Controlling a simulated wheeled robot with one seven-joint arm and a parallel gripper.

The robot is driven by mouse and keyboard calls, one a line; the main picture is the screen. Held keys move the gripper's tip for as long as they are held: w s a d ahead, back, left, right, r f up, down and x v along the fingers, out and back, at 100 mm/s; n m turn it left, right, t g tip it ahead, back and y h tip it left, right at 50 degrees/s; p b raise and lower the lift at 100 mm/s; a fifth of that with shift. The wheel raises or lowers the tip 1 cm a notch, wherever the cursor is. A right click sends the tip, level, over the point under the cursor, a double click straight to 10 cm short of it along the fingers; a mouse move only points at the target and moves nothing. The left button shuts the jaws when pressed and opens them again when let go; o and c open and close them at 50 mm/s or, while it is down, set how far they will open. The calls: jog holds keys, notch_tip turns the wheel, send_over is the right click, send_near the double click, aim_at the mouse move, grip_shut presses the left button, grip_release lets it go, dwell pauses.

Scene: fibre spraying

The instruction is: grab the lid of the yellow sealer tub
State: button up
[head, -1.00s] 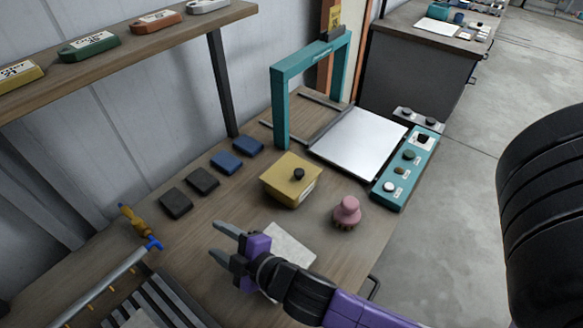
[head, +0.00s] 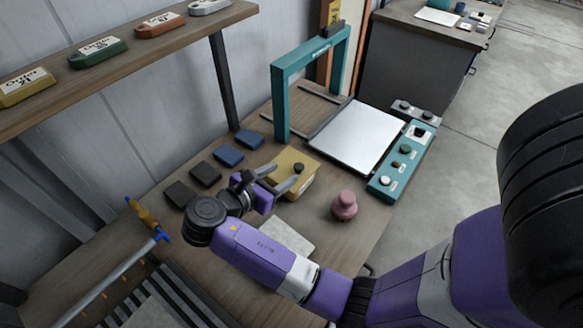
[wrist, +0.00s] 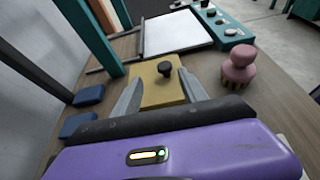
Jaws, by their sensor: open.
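The yellow sealer tub (head: 301,186) stands on the wooden bench, left of the pink knobbed object. Its flat yellow lid (head: 283,161) has a dark round knob (head: 299,168) on top. The lid (wrist: 152,88) and knob (wrist: 165,68) also show in the wrist view, between and just beyond my fingertips. My gripper (head: 289,175) is open and empty, with its fingers pointing at the tub from the left. In the wrist view my gripper (wrist: 158,85) has one finger either side of the lid's near part. Whether a finger touches the lid I cannot tell.
A pink knobbed stamp-like object (head: 344,205) stands right of the tub. A teal frame (head: 281,100) with a white plate (head: 357,136) and a teal control panel (head: 402,165) lie behind. Blue pads (head: 228,155) and dark pads (head: 205,174) lie left. A pale sheet (head: 282,236) lies in front.

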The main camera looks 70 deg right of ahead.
aim_at(298, 166)
jog(key=x, duration=0.2)
jog(key=p+x, duration=0.1)
jog(key=x, duration=0.2)
jog(key=s+x, duration=0.1)
jog(key=x, duration=0.1)
jog(key=shift+s+d, duration=0.1)
jog(key=shift+d, duration=0.2)
jog(key=shift+c, duration=0.4)
jog(key=shift+g, duration=0.3)
grip_shut()
